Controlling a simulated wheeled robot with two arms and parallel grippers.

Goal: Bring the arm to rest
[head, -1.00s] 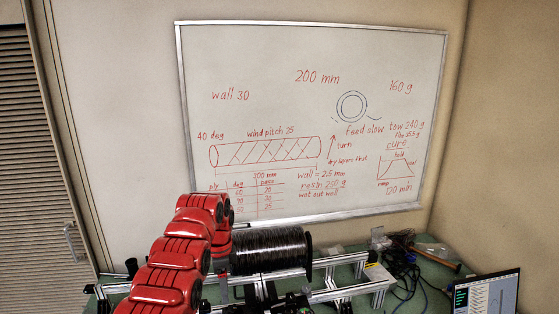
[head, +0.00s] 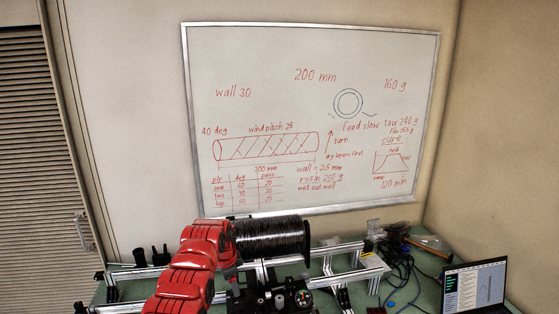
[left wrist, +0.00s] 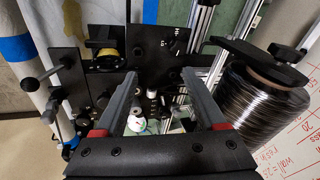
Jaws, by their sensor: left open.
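My red left arm (head: 195,265) reaches up from the bottom of the head view, left of the black tow spool (head: 272,238). Its gripper jaws are hidden in that view. In the left wrist view my left gripper (left wrist: 160,82) is open, with two grey fingers spread and nothing between them. Behind the fingers are black brackets and small rollers of the winding rig. The spool (left wrist: 262,98) also shows there, to the right of the fingers and apart from them. My right gripper is in neither view.
An aluminium frame (head: 345,250) carries the spool on a green bench (head: 428,290). Cables (head: 400,265), a hammer-like tool and an open laptop (head: 474,286) lie at right. A whiteboard (head: 310,60) with red notes hangs behind. The space above the bench at right is clear.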

